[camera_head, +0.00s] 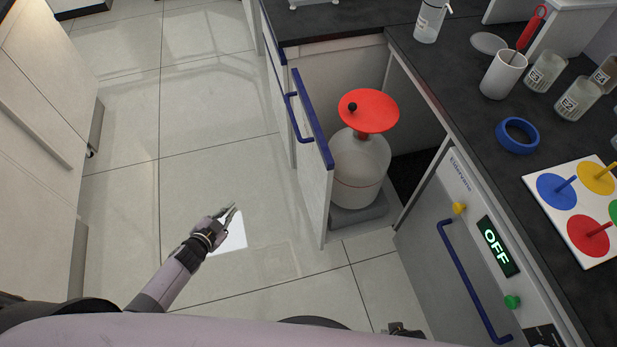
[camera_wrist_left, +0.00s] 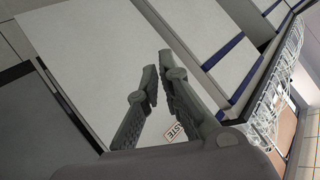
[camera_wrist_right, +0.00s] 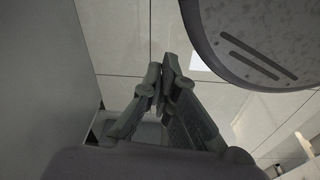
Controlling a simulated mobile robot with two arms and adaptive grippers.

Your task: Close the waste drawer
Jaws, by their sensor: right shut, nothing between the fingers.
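The waste drawer stands pulled out from under the bench in the head view, its white front (camera_head: 318,195) facing left with a blue handle (camera_head: 303,118). A whitish canister (camera_head: 358,170) with a red top (camera_head: 370,110) sits in it. My left gripper (camera_head: 232,208) is left of the drawer front, apart from it in the picture. In the left wrist view, a label ending in "STE" (camera_wrist_left: 176,133) on a white panel shows behind the fingers (camera_wrist_left: 157,68), whose tips are close together. My right gripper (camera_wrist_right: 160,64) is shut and empty over the floor.
An appliance with an "OFF" display (camera_head: 497,247) and its own blue handle (camera_head: 470,285) is right of the drawer. The dark bench top (camera_head: 475,120) holds a mug (camera_head: 502,74), beakers and blue tape (camera_head: 517,135). The tiled floor (camera_head: 200,130) left of the drawer is clear.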

